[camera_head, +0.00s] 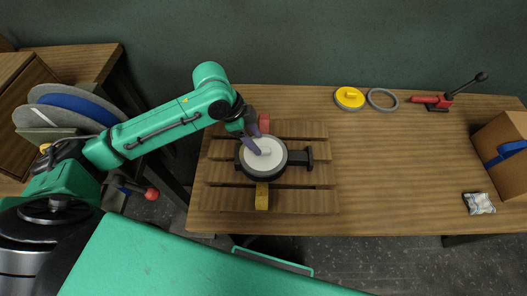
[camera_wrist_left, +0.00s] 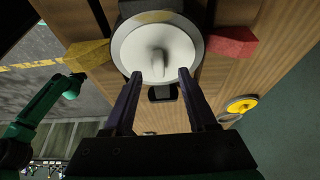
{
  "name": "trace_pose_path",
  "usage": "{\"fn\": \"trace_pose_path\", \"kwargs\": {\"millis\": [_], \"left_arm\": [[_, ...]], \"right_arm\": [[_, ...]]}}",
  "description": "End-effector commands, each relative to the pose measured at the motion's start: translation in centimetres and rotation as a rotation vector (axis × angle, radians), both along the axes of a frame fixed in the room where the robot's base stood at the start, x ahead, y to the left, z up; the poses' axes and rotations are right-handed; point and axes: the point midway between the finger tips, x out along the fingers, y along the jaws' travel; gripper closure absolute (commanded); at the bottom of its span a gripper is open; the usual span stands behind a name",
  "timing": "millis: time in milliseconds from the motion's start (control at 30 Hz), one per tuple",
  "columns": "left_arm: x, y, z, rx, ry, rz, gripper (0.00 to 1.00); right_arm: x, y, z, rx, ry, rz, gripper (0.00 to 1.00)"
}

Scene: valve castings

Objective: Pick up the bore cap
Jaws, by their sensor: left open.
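The bore cap is a pale round disc with a raised knob (camera_head: 268,159), lying on a dark ring-shaped valve casting (camera_head: 298,158) on the slatted wooden board. In the left wrist view the bore cap (camera_wrist_left: 158,42) fills the upper middle, with its knob in the centre. My left gripper (camera_head: 257,147) is over the cap, its dark fingers pointing down at it. In the left wrist view the fingertips of the left gripper (camera_wrist_left: 157,74) are apart, one to each side just below the knob, with nothing between them. I cannot tell whether they touch the cap. My right gripper does not show.
A red block (camera_head: 264,122) and a yellow block (camera_head: 262,196) flank the casting. A yellow knobbed disc (camera_head: 349,98), a grey ring (camera_head: 382,99) and a red-handled clamp (camera_head: 440,101) lie at the back. A cardboard box (camera_head: 504,155) stands far right.

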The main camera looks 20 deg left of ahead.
Motion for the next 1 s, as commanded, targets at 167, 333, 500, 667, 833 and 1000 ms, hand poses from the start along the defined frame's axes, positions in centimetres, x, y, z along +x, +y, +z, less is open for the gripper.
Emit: {"fn": "trace_pose_path", "kwargs": {"millis": [167,333,500,667,833,1000], "left_arm": [[0.1,-1.5,-2.9,-0.001,0.003,0.000,0.43],[0.2,-1.6,-3.3,0.000,-0.001,0.000,0.43],[0.2,-1.6,-3.3,0.000,-0.001,0.000,0.81],[0.2,-1.6,-3.3,0.000,-0.001,0.000,1.00],[0.2,-1.6,-3.3,0.000,-0.001,0.000,1.00],[0.2,-1.6,-2.7,0.000,-0.001,0.001,1.00]], "right_arm": [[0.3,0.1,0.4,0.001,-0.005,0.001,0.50],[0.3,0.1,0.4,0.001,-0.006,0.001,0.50],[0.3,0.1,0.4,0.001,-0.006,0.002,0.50],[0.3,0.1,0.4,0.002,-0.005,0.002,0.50],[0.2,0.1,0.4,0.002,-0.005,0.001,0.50],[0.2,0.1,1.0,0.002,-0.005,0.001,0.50]]}}
